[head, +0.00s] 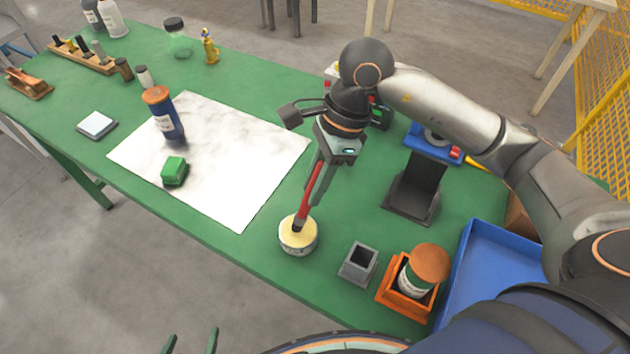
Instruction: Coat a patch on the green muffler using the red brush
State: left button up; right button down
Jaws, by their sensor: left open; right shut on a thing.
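The green muffler (174,171), a small green block, lies on the lower left part of a white marbled sheet (235,150). My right gripper (318,185) is shut on the red brush (309,196) and holds it nearly upright, tip down. The brush's dark lower end is at the top of a round cream-coloured pot (298,238); its bristles are hidden, so I cannot tell how deep they are. My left gripper (190,342) is open and empty, with only its green fingertips showing at the bottom edge, off the table's front.
A blue bottle (166,118) with a copper lid stands on the sheet behind the muffler. A grey square holder (358,262), an orange box (405,304) with a jar, and a blue tray (490,265) are right of the pot. The sheet's right half is clear.

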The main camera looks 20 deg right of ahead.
jog(key=shift+s+f+b, duration=0.1)
jog(key=shift+f+b, duration=0.5)
jog(key=shift+b, duration=0.15)
dwell(1.8)
jog(key=shift+r+p, duration=2.1)
jog(key=shift+r, duration=1.55)
jog(key=n, duration=0.1)
jog(key=n+g, duration=0.1)
jog(key=n, duration=0.3)
jog(key=shift+a+f+g+h, duration=0.15)
jog(key=shift+f+g+h, duration=0.15)
jog(key=shift+f+h, duration=0.1)
jog(key=n, duration=0.3)
jog(key=d+n+g+h, duration=0.1)
jog(key=n, duration=0.1)
jog(key=shift+s+f+p, duration=0.15)
jog(key=shift+f+p, duration=0.15)
jog(key=shift+f, duration=0.1)
jog(key=d+n+h, duration=0.1)
jog(key=n, duration=0.2)
jog(key=d+n+h, duration=0.1)
jog(key=d+n, duration=0.1)
jog(key=n, duration=0.1)
jog(key=d+n+h, duration=0.1)
jog(key=n, duration=0.2)
jog(key=shift+w+d+f+n+g, duration=0.3)
jog(key=shift+w+d, duration=0.1)
